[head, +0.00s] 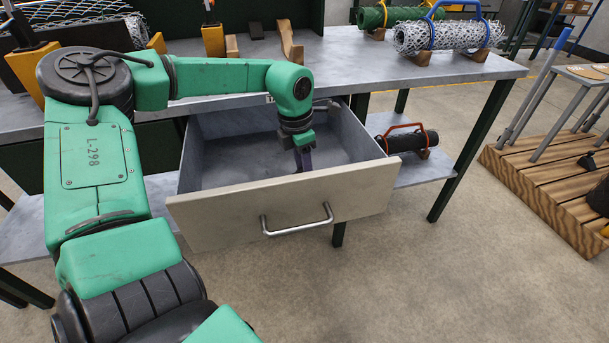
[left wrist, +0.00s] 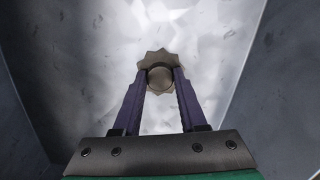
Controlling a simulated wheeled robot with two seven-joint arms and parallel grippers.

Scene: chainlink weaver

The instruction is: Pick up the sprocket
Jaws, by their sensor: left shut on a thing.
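The sprocket (left wrist: 159,58) is a small brownish-grey toothed wheel with a round hub, seen in the left wrist view. My left gripper (left wrist: 160,82) has its two purple fingers closed on the sprocket's hub, one on each side. In the head view my left gripper (head: 303,160) points down inside the open drawer (head: 285,208). The sprocket is not clearly visible in the head view, where the gripper hides it. Whether it touches the drawer floor I cannot tell. My right gripper is not in view.
The drawer's grey walls stand close around my left gripper, and its front has a metal handle (head: 297,222). The workbench top (head: 362,68) lies above and behind. Rolled mesh (head: 449,36) rests on its right end. A black roll (head: 408,141) lies on the lower shelf.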

